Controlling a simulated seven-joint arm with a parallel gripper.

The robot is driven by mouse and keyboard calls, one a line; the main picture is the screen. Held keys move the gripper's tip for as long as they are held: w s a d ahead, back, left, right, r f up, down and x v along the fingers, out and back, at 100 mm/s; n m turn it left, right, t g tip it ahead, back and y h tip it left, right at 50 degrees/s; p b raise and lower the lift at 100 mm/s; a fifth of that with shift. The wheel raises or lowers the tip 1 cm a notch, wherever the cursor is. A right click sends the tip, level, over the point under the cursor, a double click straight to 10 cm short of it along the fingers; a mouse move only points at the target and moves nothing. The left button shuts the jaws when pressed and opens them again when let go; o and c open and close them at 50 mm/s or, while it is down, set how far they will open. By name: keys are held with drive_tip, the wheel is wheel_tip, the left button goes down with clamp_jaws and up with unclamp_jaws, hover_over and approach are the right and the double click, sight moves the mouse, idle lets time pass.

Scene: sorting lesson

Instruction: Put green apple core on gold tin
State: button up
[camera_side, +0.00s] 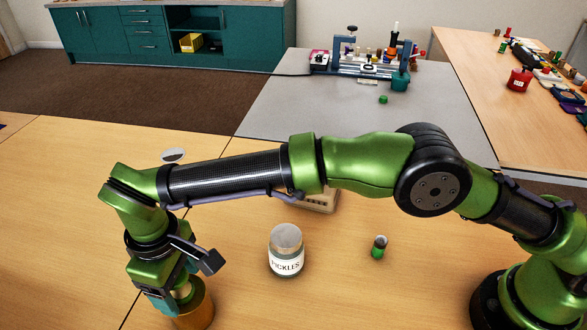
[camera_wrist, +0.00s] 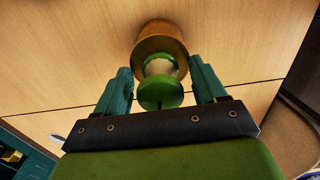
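The green apple core has green ends and a pale middle. In the wrist view the core (camera_wrist: 160,92) sits between my fingers, with its far end against the top of the gold tin (camera_wrist: 160,30). My gripper (camera_wrist: 161,76) is open around the core, with a gap visible on each side. In the side view the gold tin (camera_side: 198,314) stands at the lower left, directly under my gripper (camera_side: 178,296). The core there is mostly hidden by the gripper.
A pickles jar (camera_side: 286,252) stands to the right of the tin. A pale box (camera_side: 318,200) is partly hidden behind my arm. A white disc (camera_side: 173,155) lies behind it. The table between is clear.

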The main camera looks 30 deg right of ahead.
wheel_tip(320, 180, up, 7)
drive_tip(key=shift+r, duration=0.2)
drive_tip(key=w+d+r+m+t+y, duration=0.1)
drive_tip(key=d+r+m, duration=0.1)
drive_tip(key=d+r, duration=0.45)
drive_tip(key=w+d+r+m, duration=0.1)
drive_tip(key=w+d+r, duration=0.15)
drive_tip(key=d, duration=0.65)
drive_tip(key=w+d+r+m+t+y, duration=0.1)
drive_tip(key=d+r+m, duration=0.1)
drive_tip(key=d+r, duration=0.45)
drive_tip(key=s+d+m+t, duration=0.25)
drive_tip(key=s+d, duration=0.35)
drive_tip(key=d, duration=0.7)
drive_tip(key=s+d+f+m+t, duration=0.2)
drive_tip(key=s+d+f+m, duration=0.3)
drive_tip(key=s+d+f, duration=0.2)
drive_tip(key=shift+s+d+t, duration=0.35)
drive_tip(key=shift+s+d, duration=0.75)
drive_tip(key=shift+s, duration=0.15)
